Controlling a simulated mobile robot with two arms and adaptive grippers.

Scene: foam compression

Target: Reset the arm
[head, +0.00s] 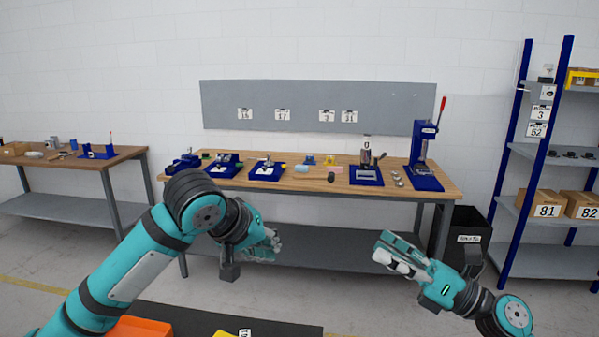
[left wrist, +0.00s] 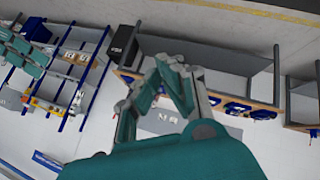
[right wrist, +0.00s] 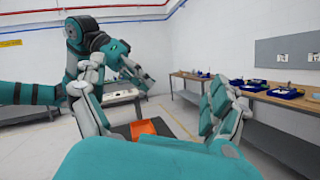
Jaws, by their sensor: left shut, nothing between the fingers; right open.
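My left arm comes in from the left in the head view. Its gripper (head: 268,246) is shut and empty, in front of the workbench and below its top. In the left wrist view its fingers (left wrist: 160,88) converge with nothing between them. My right gripper (head: 384,254) hangs in front of the bench's right half in the head view, pointing left. In the right wrist view its fingers (right wrist: 150,115) are spread wide and empty. Both grippers are apart from the bench and its tools.
The workbench (head: 400,184) carries several blue fixtures and a press (head: 424,150) with a red lever. A black bin (head: 468,232) and blue-framed shelves (head: 545,150) stand right. Another table (head: 70,170) is left. An orange tray (head: 135,327) lies low in front.

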